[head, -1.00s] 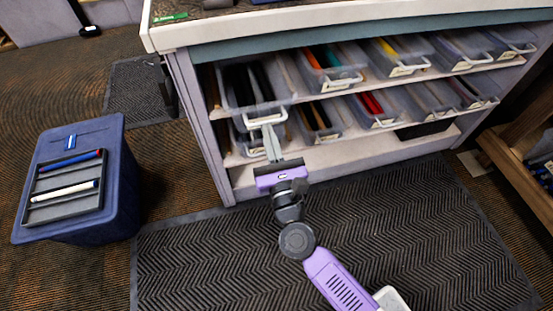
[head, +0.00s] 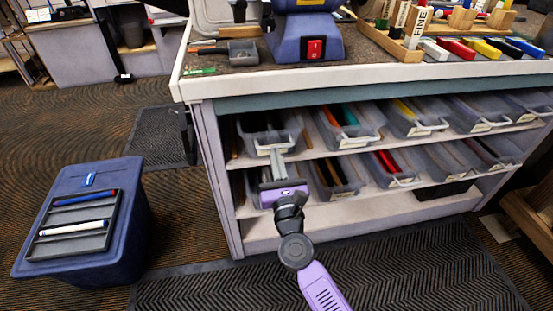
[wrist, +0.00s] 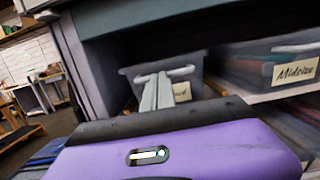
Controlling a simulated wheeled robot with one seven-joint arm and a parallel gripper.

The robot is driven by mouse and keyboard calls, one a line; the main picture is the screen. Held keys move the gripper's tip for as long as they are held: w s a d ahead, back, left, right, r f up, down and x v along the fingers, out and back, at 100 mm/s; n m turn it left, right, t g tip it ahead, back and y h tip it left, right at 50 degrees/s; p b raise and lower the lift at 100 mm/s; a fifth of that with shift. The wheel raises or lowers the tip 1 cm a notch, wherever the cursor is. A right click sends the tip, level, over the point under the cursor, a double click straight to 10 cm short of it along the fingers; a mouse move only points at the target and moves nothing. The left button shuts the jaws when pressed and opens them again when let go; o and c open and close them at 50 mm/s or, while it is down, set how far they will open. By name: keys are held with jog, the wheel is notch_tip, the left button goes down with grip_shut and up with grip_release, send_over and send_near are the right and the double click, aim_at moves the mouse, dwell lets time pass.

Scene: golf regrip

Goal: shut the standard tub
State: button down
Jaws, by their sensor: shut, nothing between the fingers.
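The standard tub (head: 262,132) is a clear grey bin at the left end of the upper shelf. Its front looks roughly in line with the neighbouring tubs. In the wrist view the tub (wrist: 203,68) shows its pale handle and a label (wrist: 182,91) mostly hidden behind my fingers. My gripper (head: 277,153) is shut and empty, its fingertips at the tub's front handle; it also shows in the wrist view (wrist: 157,84). I cannot tell whether the fingertips touch the tub.
The Midsize tub (wrist: 262,66) sits right of it, with more tubs along both shelves. The cabinet's left side panel (head: 216,180) stands close on the left. A blue bin (head: 125,225) with a tray of grips stands on the floor at left. The dark mat (head: 400,270) is clear.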

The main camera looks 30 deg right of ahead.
jog(key=shift+w+d, duration=0.1)
jog(key=shift+w, duration=0.05)
jog(key=v, duration=0.8)
